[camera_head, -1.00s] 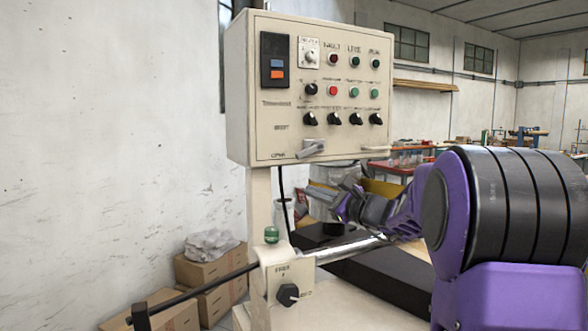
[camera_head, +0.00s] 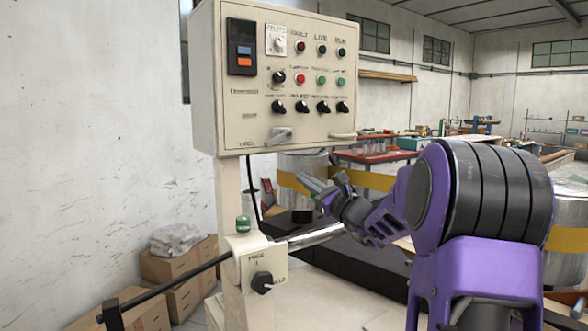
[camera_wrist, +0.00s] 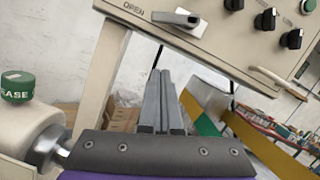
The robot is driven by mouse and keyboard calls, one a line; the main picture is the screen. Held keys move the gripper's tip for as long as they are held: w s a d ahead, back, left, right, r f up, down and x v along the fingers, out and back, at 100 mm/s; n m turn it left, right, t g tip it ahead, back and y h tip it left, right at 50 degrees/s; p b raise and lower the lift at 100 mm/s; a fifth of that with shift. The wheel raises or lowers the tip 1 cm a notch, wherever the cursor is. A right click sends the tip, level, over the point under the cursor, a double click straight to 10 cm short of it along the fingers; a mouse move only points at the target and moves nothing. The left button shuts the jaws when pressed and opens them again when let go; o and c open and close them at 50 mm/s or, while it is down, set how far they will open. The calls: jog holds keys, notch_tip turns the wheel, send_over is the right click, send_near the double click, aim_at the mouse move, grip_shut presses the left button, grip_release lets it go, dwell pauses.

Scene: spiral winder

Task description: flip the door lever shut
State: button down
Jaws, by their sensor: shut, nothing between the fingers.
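The door lever (camera_head: 279,135) is a small silver handle low on the front of the cream control box (camera_head: 240,105). It lies nearly level, tilted a little. My gripper (camera_head: 308,184) is below and right of the lever, in front of the machine, and touches nothing that I can see. In the wrist view its two grey fingers (camera_wrist: 158,78) lie together with nothing between them, pointing up below the box's lower edge.
A pale handle (camera_head: 343,136) sits at the box's lower right. Below are a shiny roller (camera_head: 315,236), a black selector knob (camera_head: 262,282) and a green cap (camera_head: 243,223). Cardboard boxes (camera_head: 170,265) stand at the left. The space directly before the panel looks clear.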

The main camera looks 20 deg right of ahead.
aim_at(276, 139)
jog(key=w+a+r+p, duration=0.1)
jog(key=w+a+r, duration=0.2)
jog(key=w+r, duration=0.2)
jog(key=x, duration=0.3)
jog(key=shift+w+r+p, duration=0.15)
jog(key=shift+p, duration=0.25)
jog(key=shift+m, duration=0.4)
